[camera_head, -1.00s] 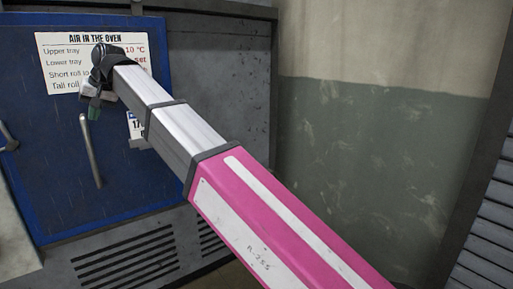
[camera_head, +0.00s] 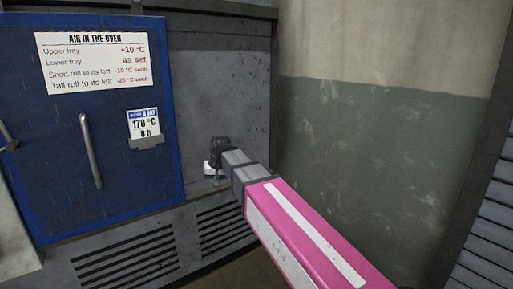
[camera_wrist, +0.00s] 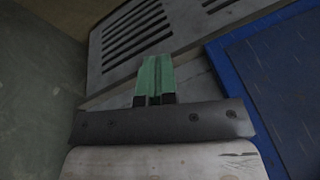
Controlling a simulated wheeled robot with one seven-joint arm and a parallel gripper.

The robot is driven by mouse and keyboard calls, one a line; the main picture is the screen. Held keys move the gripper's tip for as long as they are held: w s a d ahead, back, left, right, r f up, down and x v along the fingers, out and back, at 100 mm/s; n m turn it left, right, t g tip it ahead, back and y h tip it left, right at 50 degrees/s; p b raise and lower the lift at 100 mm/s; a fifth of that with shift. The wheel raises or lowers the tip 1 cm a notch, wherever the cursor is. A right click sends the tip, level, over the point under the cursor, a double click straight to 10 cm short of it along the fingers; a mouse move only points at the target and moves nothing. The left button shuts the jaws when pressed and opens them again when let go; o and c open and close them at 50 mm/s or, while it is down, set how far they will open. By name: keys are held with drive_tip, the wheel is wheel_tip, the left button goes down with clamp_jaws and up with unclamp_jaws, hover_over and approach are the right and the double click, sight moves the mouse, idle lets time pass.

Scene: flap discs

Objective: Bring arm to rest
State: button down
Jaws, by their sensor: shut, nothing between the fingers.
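My gripper (camera_wrist: 154,75) shows in the wrist view as two green fingers pressed together, with nothing between them. In the head view my gripper (camera_head: 215,181) is small and partly hidden by my wrist. It is in front of the grey oven front, right of the blue door and near the vents. My pink and silver arm reaches up to it from the lower right.
The blue oven door (camera_head: 70,190) is shut, with a long handle (camera_head: 90,150). It carries a white notice (camera_head: 95,60) and a small card (camera_head: 144,125) reading 170 °C, 8 h. A green and beige wall (camera_head: 370,150) stands at right. Slatted vents (camera_head: 125,262) run along the bottom.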

drive_tip(key=s+d+f+m+h, duration=0.1)
drive_tip(key=s+d+f, duration=0.3)
drive_tip(key=d+f, duration=0.4)
drive_tip(key=s+d+f+m+g, duration=0.1)
drive_tip(key=s+d+f, duration=0.2)
drive_tip(key=d+f, duration=0.5)
drive_tip(key=s+d+f+m+h, duration=0.1)
drive_tip(key=s+d+f, duration=0.3)
drive_tip(key=d+f, duration=0.5)
drive_tip(key=d, duration=1.1)
drive_tip(key=shift+s+m+g+h, duration=0.3)
drive_tip(key=shift+s+g, duration=0.05)
drive_tip(key=shift+g, duration=0.05)
drive_tip(key=shift+f, duration=0.1)
